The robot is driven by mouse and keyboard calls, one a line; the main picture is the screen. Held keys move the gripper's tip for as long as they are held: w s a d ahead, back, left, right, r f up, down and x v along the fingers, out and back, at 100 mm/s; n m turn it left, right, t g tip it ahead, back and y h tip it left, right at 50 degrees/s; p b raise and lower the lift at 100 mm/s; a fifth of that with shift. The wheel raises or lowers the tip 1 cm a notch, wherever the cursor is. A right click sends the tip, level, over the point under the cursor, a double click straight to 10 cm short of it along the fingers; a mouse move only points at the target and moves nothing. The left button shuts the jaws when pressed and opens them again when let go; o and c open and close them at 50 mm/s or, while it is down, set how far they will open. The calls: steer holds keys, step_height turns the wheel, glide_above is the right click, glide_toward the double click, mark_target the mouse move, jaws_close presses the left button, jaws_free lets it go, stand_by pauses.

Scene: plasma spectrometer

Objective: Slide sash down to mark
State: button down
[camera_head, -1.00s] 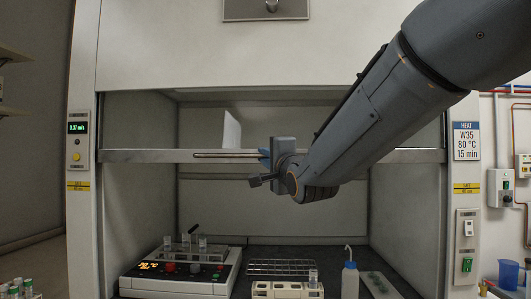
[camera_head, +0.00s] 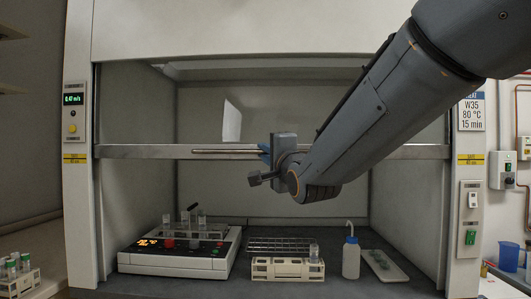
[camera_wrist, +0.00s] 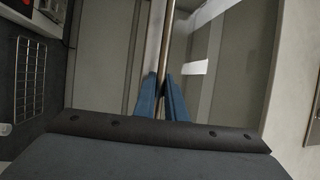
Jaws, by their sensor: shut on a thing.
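The fume hood's sash has a silver bottom rail (camera_head: 120,152) that runs level across the opening. A thin handle bar (camera_head: 215,152) is mounted on its front. Yellow mark labels are on the left post (camera_head: 75,158) and right post (camera_head: 471,159); the rail stands just above or about level with them. My gripper (camera_head: 265,153) is shut on the handle bar near the rail's middle. In the wrist view its blue fingers (camera_wrist: 161,96) lie on either side of the bar (camera_wrist: 167,40). My arm hides part of the rail's right side.
Inside the hood stand a hotplate-like device (camera_head: 180,258) with vials, a wire rack (camera_head: 280,245), a cream tube rack (camera_head: 288,268), a wash bottle (camera_head: 351,258) and a tray (camera_head: 385,265). The space just below the rail is clear.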

steer(key=c, duration=1.8)
jaws_free()
steer(key=shift+b+v, duration=0.75)
steer(key=shift+v, duration=3.2)
steer(key=s+d+f+n+g+h+p, duration=0.1)
steer(key=s+d+f+n+g+h, duration=0.25)
steer(key=f, duration=0.95)
steer(key=d+f+n+g+h, duration=0.2)
steer(key=d+f+g, duration=0.4)
steer(key=f, duration=0.8)
steer(key=s+d+f+n+g, duration=0.2)
steer(key=s+f+g, duration=0.1)
steer(key=s+f, duration=0.2)
steer(key=s+d+f+n+g+h+p, duration=0.1)
steer(key=s+d+f+n+g, duration=0.2)
steer(key=s, duration=0.6)
steer(key=s+d+f+n+g, duration=0.2)
steer(key=s+d+f+g, duration=0.1)
steer(key=s+f, duration=0.5)
steer(key=shift+d+n+h, duration=0.1)
steer(key=shift+n+h, duration=0.15)
steer(key=shift+h, duration=0.1)
